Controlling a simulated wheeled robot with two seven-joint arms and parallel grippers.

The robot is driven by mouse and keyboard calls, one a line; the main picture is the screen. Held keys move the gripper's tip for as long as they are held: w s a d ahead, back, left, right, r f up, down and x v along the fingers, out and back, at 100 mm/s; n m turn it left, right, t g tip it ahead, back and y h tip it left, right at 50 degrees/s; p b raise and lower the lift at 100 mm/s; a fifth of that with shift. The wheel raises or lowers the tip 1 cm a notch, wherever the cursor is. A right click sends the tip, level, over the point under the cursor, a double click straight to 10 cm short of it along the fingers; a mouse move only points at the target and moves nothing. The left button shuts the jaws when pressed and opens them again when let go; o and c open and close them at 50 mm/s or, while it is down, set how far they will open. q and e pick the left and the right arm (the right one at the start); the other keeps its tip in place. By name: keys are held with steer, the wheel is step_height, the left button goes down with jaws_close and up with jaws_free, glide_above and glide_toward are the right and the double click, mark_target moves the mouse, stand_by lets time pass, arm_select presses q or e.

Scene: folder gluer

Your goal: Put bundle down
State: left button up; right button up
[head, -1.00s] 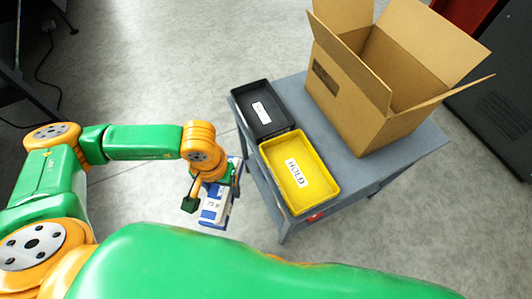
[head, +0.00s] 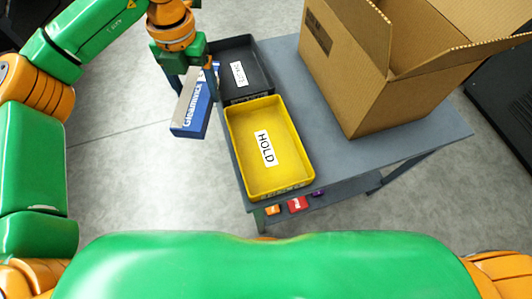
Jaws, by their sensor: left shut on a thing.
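The bundle (head: 193,108) is a blue and white carton bundle with printed lettering on its side. My left gripper (head: 188,72) is shut on it and holds it tilted, in the air just left of the cart. The bundle is beside the black tray and the yellow tray, and appears to touch neither. The yellow tray (head: 234,142) has a label reading HOLD and is empty. The black tray (head: 262,62) behind it has a white label and looks empty. My right gripper is not in view.
The grey cart (head: 350,160) carries both trays and a large open cardboard box (head: 362,95) at the right. Small coloured items, one of them red (head: 298,204), show low at the cart's front edge. Bare cart top lies right of the yellow tray. A dark cabinet stands far right.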

arm_select(q)
steer(key=n, duration=0.2)
steer(key=d+n+b, duration=0.1)
steer(key=shift+w+r+n, duration=0.2)
steer(key=shift+r+n, duration=0.15)
steer(key=shift+n, duration=0.05)
steer(key=shift+s+d+n, duration=0.1)
steer(key=shift+d+n, duration=0.15)
steer(key=shift+n, duration=0.15)
steer(key=s+d+f, duration=0.3)
steer(key=d, duration=0.4)
glide_above(266, 148)
steer(key=f, duration=0.3)
steer(key=a+f, duration=0.1)
steer(key=f, duration=0.1)
steer(key=shift+w+p, duration=0.15)
steer(key=shift+p, duration=0.15)
steer(key=shift+d+f, duration=0.2)
steer(key=shift+f, duration=0.15)
steer(key=shift+s+d+f, duration=0.1)
steer(key=shift+d+f, duration=0.05)
steer(key=shift+f, duration=0.85)
steer(key=shift+s+d+f, duration=0.1)
steer(key=shift+d+f, duration=0.05)
steer(key=shift+f, duration=0.8)
steer(key=shift+f, duration=0.1)
steer(key=o, duration=1.4)
steer(key=shift+o, duration=0.2)
step_height(266, 148, up, 12)
